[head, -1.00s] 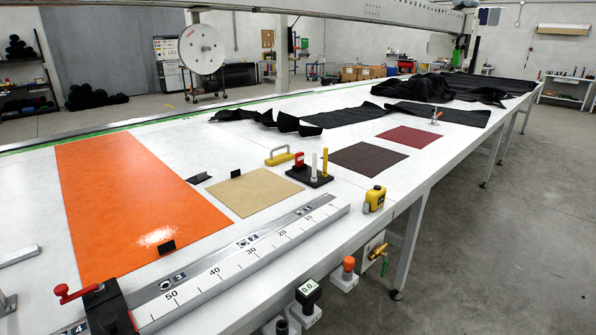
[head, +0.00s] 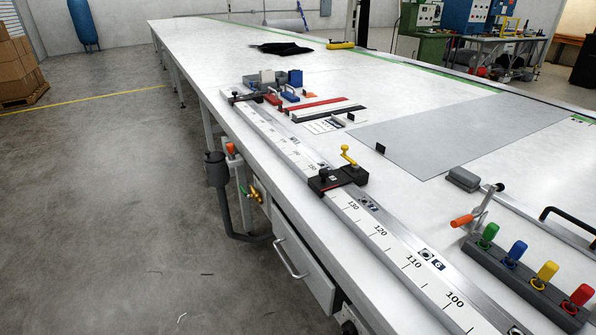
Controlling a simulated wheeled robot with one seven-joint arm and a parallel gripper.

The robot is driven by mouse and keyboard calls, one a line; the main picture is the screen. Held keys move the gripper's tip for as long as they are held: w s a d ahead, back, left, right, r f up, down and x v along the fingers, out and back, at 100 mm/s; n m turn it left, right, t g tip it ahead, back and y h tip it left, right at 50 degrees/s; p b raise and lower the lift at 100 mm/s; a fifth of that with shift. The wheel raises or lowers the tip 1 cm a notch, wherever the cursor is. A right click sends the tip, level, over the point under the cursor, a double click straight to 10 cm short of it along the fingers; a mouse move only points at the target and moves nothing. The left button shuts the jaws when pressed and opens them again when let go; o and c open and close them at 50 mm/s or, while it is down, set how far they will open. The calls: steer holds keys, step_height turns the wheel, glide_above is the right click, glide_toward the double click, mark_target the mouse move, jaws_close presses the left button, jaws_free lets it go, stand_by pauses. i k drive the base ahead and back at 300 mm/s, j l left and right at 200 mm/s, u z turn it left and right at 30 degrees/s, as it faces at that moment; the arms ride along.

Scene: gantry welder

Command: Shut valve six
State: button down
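A small brass-coloured valve fitting (head: 256,194) shows below the table's front edge, left of centre, just left of the drawer. A bit of green is on it. I cannot read a number on it or tell whether it is open or shut. A label with a 6 (head: 438,265) sits on the metal rail along the table edge, well to the right of that fitting. My gripper is not in view.
The long white table (head: 330,72) runs from front right to the far left. A black clamp with a yellow crank (head: 346,155) sits on the rail. A white drawer (head: 303,260) with a handle faces the aisle.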

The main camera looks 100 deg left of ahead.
mark_target(246, 195)
steer(key=k+j+u, duration=0.1)
steer(key=u, duration=2.8)
steer(key=i+j+z, duration=0.15)
steer(key=j, duration=0.25)
steer(key=i+j+z, duration=0.15)
steer(key=j, duration=0.25)
